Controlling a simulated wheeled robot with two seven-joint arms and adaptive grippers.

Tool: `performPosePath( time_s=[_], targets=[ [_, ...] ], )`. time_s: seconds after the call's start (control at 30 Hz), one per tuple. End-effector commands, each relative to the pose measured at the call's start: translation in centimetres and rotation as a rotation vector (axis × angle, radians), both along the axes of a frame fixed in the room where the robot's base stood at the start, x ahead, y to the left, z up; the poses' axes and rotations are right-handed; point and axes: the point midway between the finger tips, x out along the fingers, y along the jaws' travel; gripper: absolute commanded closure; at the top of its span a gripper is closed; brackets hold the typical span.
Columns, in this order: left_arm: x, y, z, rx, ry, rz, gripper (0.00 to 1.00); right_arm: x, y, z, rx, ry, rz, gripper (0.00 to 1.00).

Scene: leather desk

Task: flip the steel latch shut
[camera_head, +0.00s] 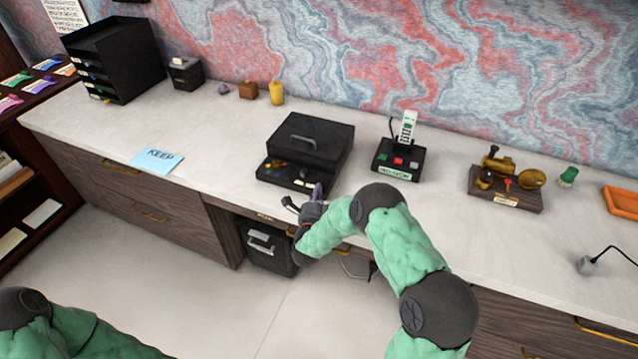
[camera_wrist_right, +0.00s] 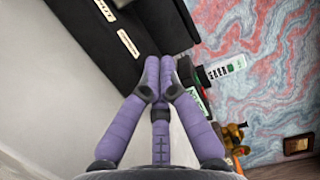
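I cannot pick out the steel latch with certainty in either view. A black box (camera_head: 322,133) with a grey handle on top stands near the desk's front edge. Its lower front part carries small yellowish items and a white label. My right gripper (camera_head: 318,190) is at the box's front right corner, over the desk edge. In the right wrist view its purple fingers (camera_wrist_right: 160,72) come together at the tips, with nothing visible between them. The dark box (camera_wrist_right: 110,55) with white labels lies just beyond them. My left gripper is out of view; only part of that arm shows.
A phone on a black base (camera_head: 398,160) stands right of the box. Farther right is a brass device on a wooden base (camera_head: 505,190). A blue KEEP note (camera_head: 157,158) lies to the left, with clear desk between. A black bin (camera_head: 268,250) stands below the desk.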

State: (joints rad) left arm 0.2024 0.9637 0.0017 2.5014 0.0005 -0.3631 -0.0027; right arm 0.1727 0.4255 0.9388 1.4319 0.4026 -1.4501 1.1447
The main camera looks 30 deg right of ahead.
Motion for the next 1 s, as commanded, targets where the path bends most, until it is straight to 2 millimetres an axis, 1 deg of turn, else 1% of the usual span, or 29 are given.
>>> performPosePath(
  time_s=[0.03, 0.1, 0.2, 0.37, 0.53, 1.0],
  targets=[
    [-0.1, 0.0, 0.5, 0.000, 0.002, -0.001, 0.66, -0.8, 0.6, 0.3, 0.000, 0.001, 0.002, 1.00],
    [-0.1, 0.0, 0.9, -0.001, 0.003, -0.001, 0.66, -1.8, 1.3, 0.2, 0.000, 0.002, 0.001, 1.00],
    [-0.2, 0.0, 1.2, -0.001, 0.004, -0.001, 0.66, -3.0, 2.1, 0.2, 0.001, 0.001, 0.000, 1.00],
    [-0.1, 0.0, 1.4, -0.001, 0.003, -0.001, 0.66, -4.1, 2.8, 0.1, -0.001, 0.001, 0.000, 1.00],
    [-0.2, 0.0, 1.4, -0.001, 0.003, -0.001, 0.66, -4.4, 3.0, 0.0, -0.001, -0.001, -0.001, 1.00],
    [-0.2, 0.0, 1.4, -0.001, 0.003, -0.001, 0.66, -4.4, 3.0, 0.0, 0.000, 0.000, -0.001, 1.00]
  ],
)
